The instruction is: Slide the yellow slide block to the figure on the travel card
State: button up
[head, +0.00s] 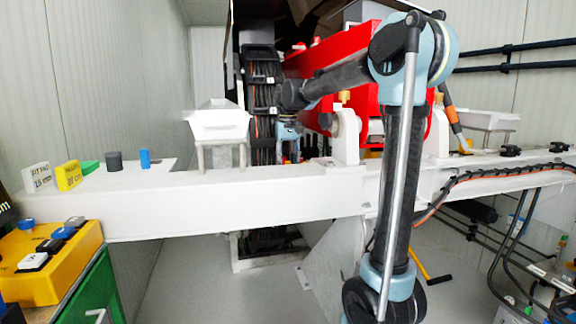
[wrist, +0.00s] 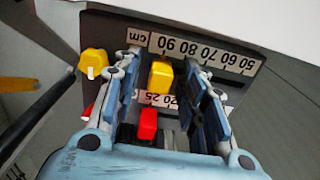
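The yellow slide block (wrist: 160,76) sits in the wrist view below the left end of a white centimetre scale (wrist: 203,53). The numbers run about 50 to 90; its exact reading is unclear. My gripper (wrist: 163,80) is open, one finger on each side of the yellow block, with gaps showing. In the head view my gripper (head: 290,130) is small at the end of my arm, and the slide is hidden.
A red block (wrist: 147,124) is close below the yellow one, beside a second scale (wrist: 158,100). A yellow knob (wrist: 94,62) is left of my fingers. A white card (head: 38,178) stands beside the travel card. Red pump housing (head: 345,75) is behind my arm.

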grip_shut()
jog(key=shift+a, duration=0.1)
jog(key=shift+s+a, duration=0.2)
jog(key=shift+a, duration=0.35)
jog(key=shift+s+a, duration=0.15)
jog(key=shift+a, duration=0.4)
grip_release()
jog(key=shift+r, duration=0.1)
